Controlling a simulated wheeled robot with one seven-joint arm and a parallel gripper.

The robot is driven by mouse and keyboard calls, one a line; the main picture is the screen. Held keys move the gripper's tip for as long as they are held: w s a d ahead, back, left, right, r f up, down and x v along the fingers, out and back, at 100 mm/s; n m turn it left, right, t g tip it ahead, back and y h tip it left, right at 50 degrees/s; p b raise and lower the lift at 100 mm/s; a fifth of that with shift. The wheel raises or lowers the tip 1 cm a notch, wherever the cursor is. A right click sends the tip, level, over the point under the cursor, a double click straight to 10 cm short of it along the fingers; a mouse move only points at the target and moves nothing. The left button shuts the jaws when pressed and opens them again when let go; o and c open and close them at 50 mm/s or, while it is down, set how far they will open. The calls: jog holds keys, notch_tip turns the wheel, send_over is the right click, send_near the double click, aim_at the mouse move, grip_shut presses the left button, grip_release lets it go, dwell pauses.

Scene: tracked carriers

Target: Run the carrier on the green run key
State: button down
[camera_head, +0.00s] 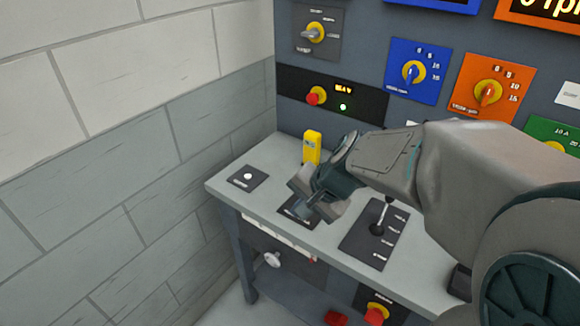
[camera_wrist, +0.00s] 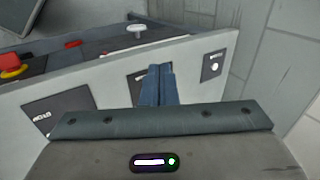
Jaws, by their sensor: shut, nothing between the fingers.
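No green run key can be made out. A dark plate (camera_head: 289,204) on the desk top lies under my gripper (camera_head: 303,208), which hides most of it. In the wrist view the fingers (camera_wrist: 158,84) are shut together, with nothing between them, in front of that plate (camera_wrist: 135,82). Whether they touch it I cannot tell. To the left, a separate dark plate (camera_head: 238,179) carries a white round button (camera_head: 247,176); this button also shows in the wrist view (camera_wrist: 214,67). No carrier is in view.
A yellow block (camera_head: 312,146) stands behind my gripper. A black lever (camera_head: 378,224) on a labelled plate is to the right. The upright panel holds a red button (camera_head: 315,96), a blue dial plate (camera_head: 416,72) and an orange one (camera_head: 489,87). A block wall (camera_head: 110,120) closes the left.

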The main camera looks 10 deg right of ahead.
jog(key=w+d+f+m+t, duration=0.1)
jog(key=w+d+m+t, duration=0.1)
jog(key=w+m, duration=0.4)
jog(key=w+d+f+m+t, duration=0.1)
jog(key=w+d+f+m, duration=0.1)
jog(key=w+m, duration=0.5)
jog(key=shift+w+d+t, duration=0.4)
jog(key=shift+w+d, duration=0.1)
jog(key=shift+d, duration=0.25)
jog(key=shift+f, duration=0.2)
notch_tip(320, 180, down, 8)
jog(key=b, duration=0.6)
jog(key=shift+r+b, duration=0.15)
jog(key=shift+b, duration=0.15)
jog(key=shift+f+b, duration=0.4)
jog(key=shift+b, duration=0.05)
jog(key=shift+f, duration=0.1)
jog(key=shift+f+b, duration=0.35)
jog(key=shift+b, duration=0.2)
jog(key=shift+f+b, duration=0.5)
jog(key=shift+b, duration=0.05)
dwell(2.8)
